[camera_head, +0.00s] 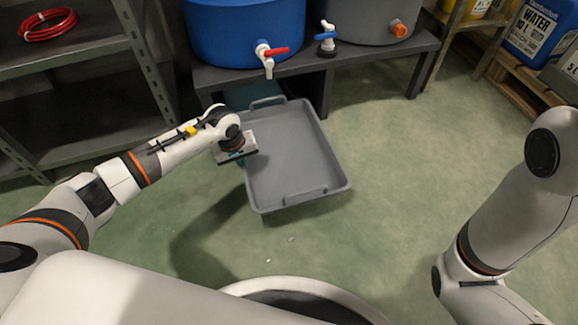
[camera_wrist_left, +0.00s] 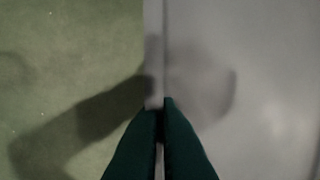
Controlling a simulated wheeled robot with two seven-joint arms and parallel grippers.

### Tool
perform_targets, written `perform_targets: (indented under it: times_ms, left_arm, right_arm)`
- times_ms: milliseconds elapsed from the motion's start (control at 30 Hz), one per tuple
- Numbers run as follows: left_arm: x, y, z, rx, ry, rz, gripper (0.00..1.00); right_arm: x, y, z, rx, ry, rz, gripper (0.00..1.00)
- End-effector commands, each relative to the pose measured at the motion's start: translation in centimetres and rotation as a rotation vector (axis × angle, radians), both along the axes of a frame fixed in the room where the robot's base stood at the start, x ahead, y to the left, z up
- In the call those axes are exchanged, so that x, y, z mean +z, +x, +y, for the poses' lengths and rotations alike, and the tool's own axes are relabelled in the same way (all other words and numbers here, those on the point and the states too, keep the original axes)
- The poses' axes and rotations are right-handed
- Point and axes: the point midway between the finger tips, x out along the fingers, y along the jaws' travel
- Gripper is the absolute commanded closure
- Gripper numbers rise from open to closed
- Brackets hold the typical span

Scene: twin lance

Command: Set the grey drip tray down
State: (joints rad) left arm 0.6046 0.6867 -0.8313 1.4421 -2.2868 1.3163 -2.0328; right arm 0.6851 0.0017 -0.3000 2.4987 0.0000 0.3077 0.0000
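The grey drip tray (camera_head: 295,150) is in the middle of the head view, in front of the bench, with its far end close to the bench's front edge. It looks roughly level and empty, with a handle at each end. My left gripper (camera_head: 243,161) is at the tray's left long side. In the left wrist view its dark green fingers (camera_wrist_left: 163,105) are closed on the rim of the tray (camera_wrist_left: 240,80). Whether the tray's underside touches the floor is hard to tell. My right arm shows at the right, but its gripper is out of view.
A blue barrel (camera_head: 245,30) with a red-handled tap and a grey barrel (camera_head: 365,20) with a blue-handled tap stand on the dark bench (camera_head: 345,58). A metal shelf (camera_head: 80,60) stands at the left. The green floor (camera_head: 390,160) is clear to the tray's right.

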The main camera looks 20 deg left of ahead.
Motion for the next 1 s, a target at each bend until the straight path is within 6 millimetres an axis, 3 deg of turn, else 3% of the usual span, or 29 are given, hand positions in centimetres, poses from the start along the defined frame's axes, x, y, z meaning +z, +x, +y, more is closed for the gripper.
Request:
perform_targets:
  times_ms: [167,400,567,800,1000]
  left_arm:
    - [-2.0,0.0,0.1,0.008,-0.002,0.0,1.0]
    - [-6.4,-0.1,0.1,0.008,-0.003,0.001,1.0]
    - [-7.5,0.0,0.2,0.007,-0.001,-0.002,1.0]
    - [-10.7,-0.1,0.1,0.007,-0.003,-0.001,1.0]
    - [-10.6,0.0,0.2,0.006,0.0,-0.001,1.0]
  right_arm:
    - [-1.0,-0.4,0.0,0.0,0.0,-0.01,0.65]
    - [-4.4,-0.3,0.0,0.0,0.0,-0.01,0.65]
    - [-5.1,-0.3,0.0,0.0,0.0,-0.01,0.65]
    - [-7.6,-0.4,0.0,0.0,0.0,-0.01,0.65]
    - [-7.4,-0.4,0.0,0.0,0.0,-0.01,0.65]
